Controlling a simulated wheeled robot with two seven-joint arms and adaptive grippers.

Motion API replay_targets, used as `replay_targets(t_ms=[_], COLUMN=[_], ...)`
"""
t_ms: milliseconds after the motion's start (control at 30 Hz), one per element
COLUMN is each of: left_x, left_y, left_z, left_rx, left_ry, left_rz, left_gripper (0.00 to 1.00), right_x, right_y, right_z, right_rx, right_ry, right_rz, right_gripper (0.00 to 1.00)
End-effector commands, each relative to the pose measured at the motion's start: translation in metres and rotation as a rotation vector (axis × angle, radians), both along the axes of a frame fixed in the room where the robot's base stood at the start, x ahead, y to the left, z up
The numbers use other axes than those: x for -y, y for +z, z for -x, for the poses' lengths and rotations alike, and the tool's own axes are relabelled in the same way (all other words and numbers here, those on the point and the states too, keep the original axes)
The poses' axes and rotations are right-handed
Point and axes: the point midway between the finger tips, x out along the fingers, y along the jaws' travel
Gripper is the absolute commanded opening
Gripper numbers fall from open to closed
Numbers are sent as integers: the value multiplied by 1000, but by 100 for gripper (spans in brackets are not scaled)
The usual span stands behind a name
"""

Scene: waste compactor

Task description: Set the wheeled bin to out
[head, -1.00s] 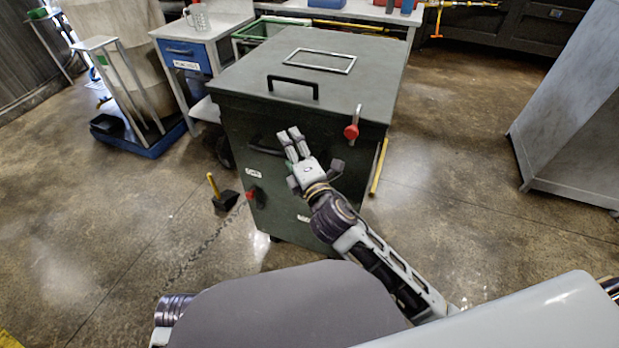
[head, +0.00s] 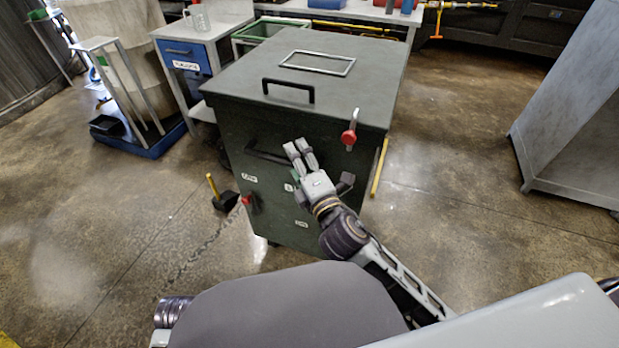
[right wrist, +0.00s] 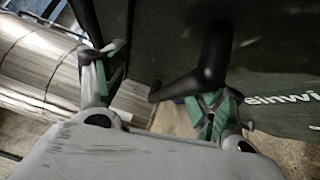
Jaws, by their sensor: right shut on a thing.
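The wheeled bin (head: 265,225) is a dark green box with a flat lid, standing in the middle of the head view. A caster shows under its front edge. A black bar handle (head: 262,152) is on its front face. My right gripper (head: 300,148) is at the right end of this handle and shut on it. In the right wrist view the black handle (right wrist: 210,65) lies against the right-hand green-padded finger. My left gripper is not in view.
The lid carries a black handle (head: 288,88) and a metal frame (head: 318,64). A red-knobbed latch (head: 349,135) is on the front. A small black shovel (head: 224,198) lies left of the bin. A grey cabinet (head: 570,120) stands right. Floor between them is clear.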

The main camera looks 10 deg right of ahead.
Motion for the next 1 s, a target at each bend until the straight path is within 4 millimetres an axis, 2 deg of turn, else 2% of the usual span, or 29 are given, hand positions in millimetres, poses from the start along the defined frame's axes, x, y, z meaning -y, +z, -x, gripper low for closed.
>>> replay_targets(t_ms=[33,1000], left_x=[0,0], left_y=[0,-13], left_z=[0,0], left_rx=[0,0], left_ry=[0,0], left_rz=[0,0], left_gripper=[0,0], right_x=[1,7], right_y=[16,9], right_z=[3,44], right_rx=[32,29], right_ry=[1,7], right_rz=[0,-2], right_gripper=[51,42])
